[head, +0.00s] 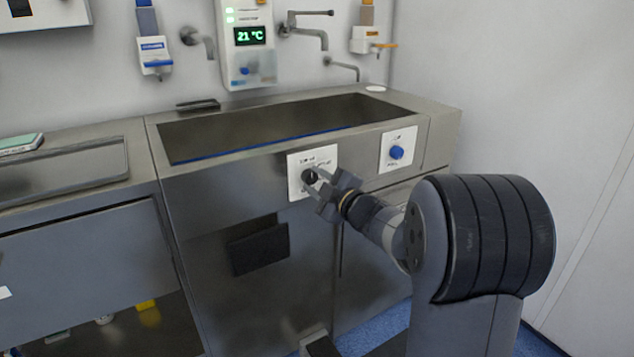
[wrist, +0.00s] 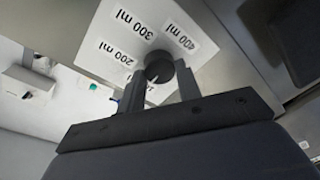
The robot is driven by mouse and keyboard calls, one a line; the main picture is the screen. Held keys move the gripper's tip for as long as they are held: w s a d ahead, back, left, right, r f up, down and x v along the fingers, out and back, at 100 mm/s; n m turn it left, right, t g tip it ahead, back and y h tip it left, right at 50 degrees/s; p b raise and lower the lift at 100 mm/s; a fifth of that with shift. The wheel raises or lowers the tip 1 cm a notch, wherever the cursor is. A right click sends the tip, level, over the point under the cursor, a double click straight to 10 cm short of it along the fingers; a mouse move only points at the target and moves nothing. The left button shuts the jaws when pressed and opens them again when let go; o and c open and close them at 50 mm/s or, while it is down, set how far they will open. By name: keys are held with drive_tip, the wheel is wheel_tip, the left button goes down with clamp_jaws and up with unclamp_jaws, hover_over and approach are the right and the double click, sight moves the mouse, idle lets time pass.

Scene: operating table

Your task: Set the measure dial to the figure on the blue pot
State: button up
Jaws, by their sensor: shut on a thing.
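The measure dial (head: 307,175) is a black round knob on a white plate (head: 294,188) on the front of the steel sink unit. In the wrist view the knob (wrist: 158,68) sits between the two fingers of my gripper (wrist: 160,82), which is shut on it; the gripper also shows in the head view (head: 316,180). Labels 200 ml, 300 ml and 400 ml are readable around the knob. More lettering beside the fingers is partly hidden. I cannot tell which figure the knob points to. No blue pot can be made out in either view.
A second white plate with a blue knob (head: 396,152) is to the right on the same front. The sink basin (head: 270,128) lies above. Taps, dispensers and a 21 °C display (head: 250,36) are on the wall. A steel counter (head: 70,165) is at left.

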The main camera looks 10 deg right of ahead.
drive_tip(key=shift+r+m+p, duration=0.1)
drive_tip(key=shift+m+p, duration=0.25)
drive_tip(key=shift+m, duration=0.05)
drive_tip(key=shift+c, duration=0.4)
drive_tip(key=m+p, duration=0.3)
drive_tip(key=m, duration=0.1)
drive_tip(key=shift+m+t, duration=0.3)
drive_tip(key=shift+m, duration=0.1)
drive_tip(key=m+p, duration=0.1)
drive_tip(key=m, duration=0.2)
drive_tip(key=m+t+p, duration=0.1)
drive_tip(key=m, duration=0.2)
drive_tip(key=shift+m+h, duration=0.3)
drive_tip(key=shift+m, duration=0.1)
drive_tip(key=m+p, duration=0.1)
drive_tip(key=m, duration=0.6)
drive_tip(key=shift+h+p, duration=0.4)
drive_tip(key=m, duration=0.3)
drive_tip(key=m+h+p, duration=0.1)
drive_tip(key=m, duration=0.2)
drive_tip(key=shift+t, duration=0.3)
drive_tip(key=shift+m, duration=0.3)
drive_tip(key=o, duration=1)
drive_tip(key=shift+f, duration=0.2)
